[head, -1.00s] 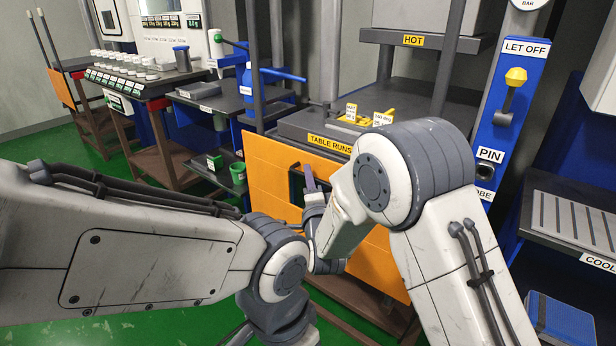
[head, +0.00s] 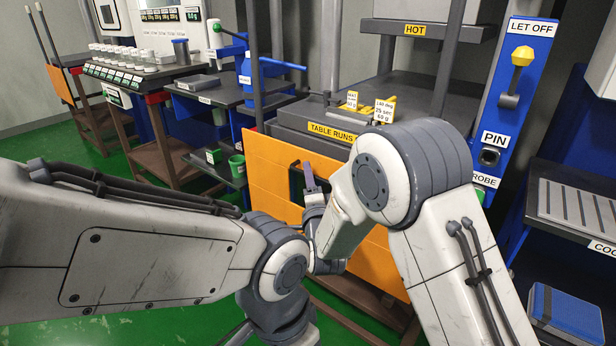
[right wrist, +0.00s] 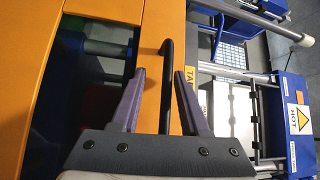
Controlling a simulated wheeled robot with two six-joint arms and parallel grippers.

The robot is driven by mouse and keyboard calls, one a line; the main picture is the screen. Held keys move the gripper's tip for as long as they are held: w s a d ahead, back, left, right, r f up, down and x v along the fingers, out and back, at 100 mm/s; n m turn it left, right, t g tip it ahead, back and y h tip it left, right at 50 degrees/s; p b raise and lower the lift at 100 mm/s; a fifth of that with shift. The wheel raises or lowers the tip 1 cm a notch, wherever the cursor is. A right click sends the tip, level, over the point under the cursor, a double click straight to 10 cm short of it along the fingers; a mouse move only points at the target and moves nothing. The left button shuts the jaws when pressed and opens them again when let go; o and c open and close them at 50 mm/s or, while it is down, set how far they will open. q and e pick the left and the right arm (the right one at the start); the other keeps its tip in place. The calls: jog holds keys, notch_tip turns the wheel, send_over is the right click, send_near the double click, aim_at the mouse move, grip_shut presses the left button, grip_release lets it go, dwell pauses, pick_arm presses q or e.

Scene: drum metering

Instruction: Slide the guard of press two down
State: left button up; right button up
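An orange guard panel (head: 268,165) hangs at the front of the press with the "TABLE RUNS" label, below the press table. A dark handle (head: 295,182) stands out from it. My right gripper (head: 311,178) is at this handle. In the right wrist view, its two purple fingers (right wrist: 159,76) are apart. The black handle bar (right wrist: 167,80) shows between them, nearer the right finger, with the orange guard (right wrist: 108,12) behind. No press number is readable. My left forearm crosses the lower left, and its gripper is out of view.
A blue post (head: 513,75) with a yellow-knobbed lever stands right of the press. A bench with white jars (head: 125,57) is at the back left. A slatted rack (head: 580,205) and blue box (head: 565,312) are at the right. Green floor is open at the left.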

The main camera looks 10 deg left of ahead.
jog(key=shift+s, duration=0.1)
jog(key=v, duration=1)
jog(key=shift+s, duration=0.1)
